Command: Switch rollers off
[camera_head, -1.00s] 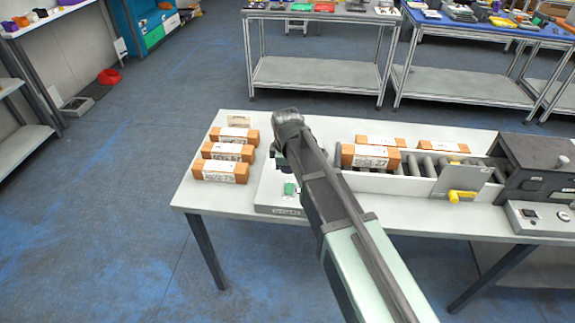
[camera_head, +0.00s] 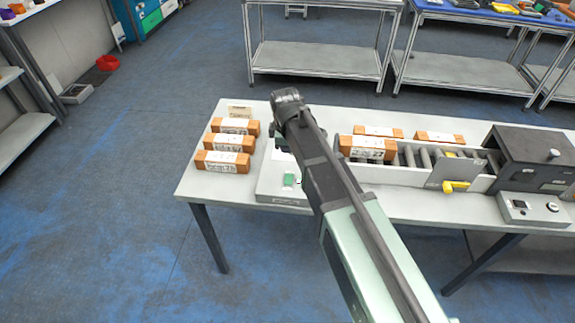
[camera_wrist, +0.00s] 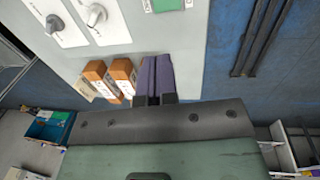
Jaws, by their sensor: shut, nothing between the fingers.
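A pale control box (camera_head: 270,192) lies at the table's front edge, left of the conveyor, partly hidden behind my arm. Its green square (camera_head: 289,180) shows just left of the arm. The green square (camera_wrist: 166,4) is cut by the top edge. Contact cannot be told.
Several boxes (camera_head: 223,161) stand at the table's left end. A dark scanner housing (camera_head: 534,158), a yellow-handled part (camera_head: 455,186) and another control box (camera_head: 537,208) are at the right.

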